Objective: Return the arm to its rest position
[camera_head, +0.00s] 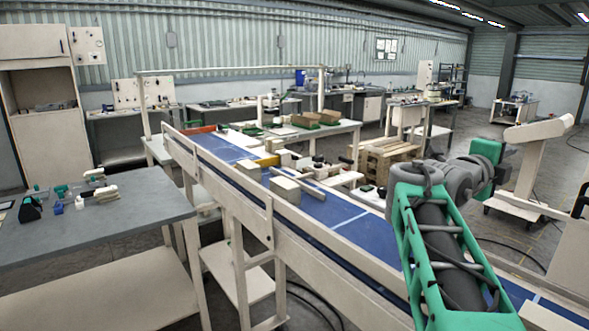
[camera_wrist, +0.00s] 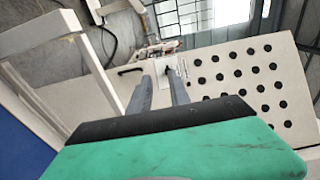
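My arm (camera_head: 440,235), green and dark grey, rises from the lower right of the head view. It bends at a grey joint above the right part of the blue conveyor. My gripper (camera_wrist: 160,76) shows in the wrist view as a green and black body with two grey fingers. The fingers stand apart with nothing between them, so it is open and empty. A pale panel with rows of dark holes (camera_wrist: 240,75) lies beyond the fingers; I cannot tell the distance. In the head view I cannot clearly make out the fingers.
The blue conveyor (camera_head: 345,216) with pale side rails runs diagonally, carrying a pale box (camera_head: 285,190). A grey-topped table (camera_head: 100,225) with small tools stands left. Wooden pallets (camera_head: 385,157) stand behind the conveyor. A pale stand (camera_head: 530,165) is beyond my arm at right.

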